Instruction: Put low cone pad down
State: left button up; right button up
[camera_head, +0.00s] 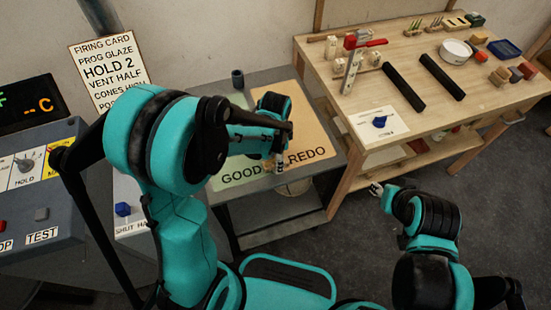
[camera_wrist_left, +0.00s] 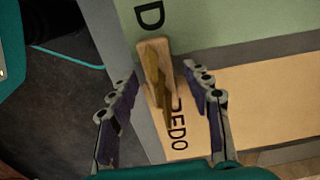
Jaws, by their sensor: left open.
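The low cone pad (camera_wrist_left: 153,60) is a narrow tan piece with darker brown shapes on it. In the left wrist view it lies between the spread fingers of my left gripper (camera_wrist_left: 161,78), with a gap on each side. It is over the border between the green GOOD area (camera_wrist_left: 235,25) and the tan REDO area (camera_wrist_left: 270,95); I cannot tell whether it rests flat. In the head view my left gripper (camera_head: 279,163) is low over the grey cart, and the pad is mostly hidden there. My right gripper (camera_head: 376,188) is away from the cart, small and unclear.
The grey cart (camera_head: 262,76) stands beside a wooden workbench (camera_head: 345,105) with black bars (camera_head: 403,86), a white bowl (camera_head: 456,52) and small blocks. A control panel (camera_head: 50,220) is at left. A dark cup (camera_head: 238,79) stands at the cart's back.

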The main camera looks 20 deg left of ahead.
pick_arm(q)
notch_tip(320, 180, up, 12)
jog(key=p, duration=0.4)
jog(key=s+a+r+n+t, duration=0.4)
jog(key=s+r+n+t, duration=0.3)
jog(key=s+n, duration=0.3)
jog(key=shift+s+a+r+n, duration=0.15)
jog(key=shift+a+r+n, duration=0.2)
jog(key=shift+n, duration=0.25)
